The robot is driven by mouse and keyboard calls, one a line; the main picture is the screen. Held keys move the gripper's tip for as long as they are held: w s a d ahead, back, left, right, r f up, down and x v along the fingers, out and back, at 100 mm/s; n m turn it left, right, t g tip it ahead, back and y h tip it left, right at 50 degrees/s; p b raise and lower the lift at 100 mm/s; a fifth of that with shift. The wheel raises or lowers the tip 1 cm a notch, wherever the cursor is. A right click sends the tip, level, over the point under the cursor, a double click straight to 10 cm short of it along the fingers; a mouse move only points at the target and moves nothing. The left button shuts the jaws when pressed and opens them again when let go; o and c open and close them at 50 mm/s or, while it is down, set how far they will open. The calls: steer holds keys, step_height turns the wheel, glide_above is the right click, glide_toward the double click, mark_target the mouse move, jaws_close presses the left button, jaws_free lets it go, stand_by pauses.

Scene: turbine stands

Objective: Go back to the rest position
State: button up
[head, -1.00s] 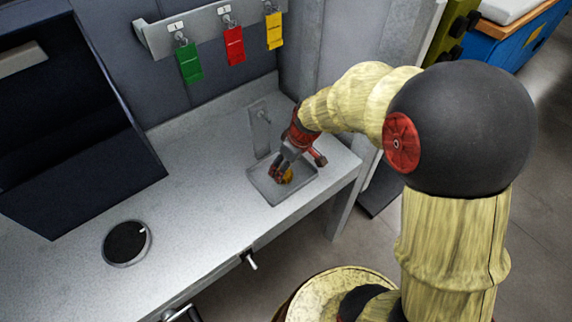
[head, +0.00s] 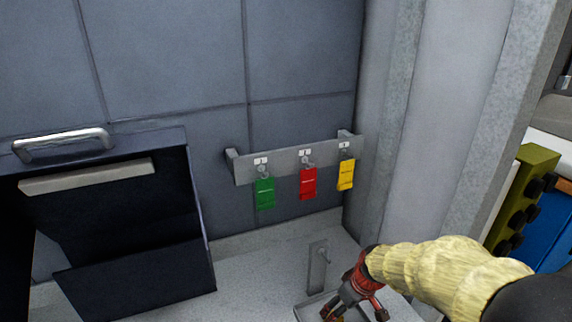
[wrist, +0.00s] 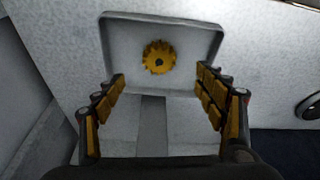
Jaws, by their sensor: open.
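My gripper (head: 352,312) is low in the head view, at the grey tray (head: 304,311) on the bench. In the wrist view its two fingers, with yellow pads, stand wide apart with nothing between the tips, so my gripper (wrist: 160,88) is open and empty. Beyond the fingertips a yellow toothed wheel (wrist: 159,57) with a dark centre lies in the shallow grey tray (wrist: 205,23). In the head view the wheel is hidden or cut off by the lower edge.
A small upright bracket (head: 318,266) stands behind the tray. A wall rail (head: 243,170) carries green (head: 265,193), red (head: 308,183) and yellow (head: 346,174) tags. A dark open case (head: 135,235) stands at left. A grey post (head: 385,130) rises at right.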

steer(key=s+r+m+t+h, duration=0.1)
steer(key=s+r+m, duration=0.4)
steer(key=s+r, duration=1.5)
steer(key=shift+a+r+t, duration=0.45)
steer(key=shift+r+t, duration=0.05)
steer(key=shift+t, duration=0.4)
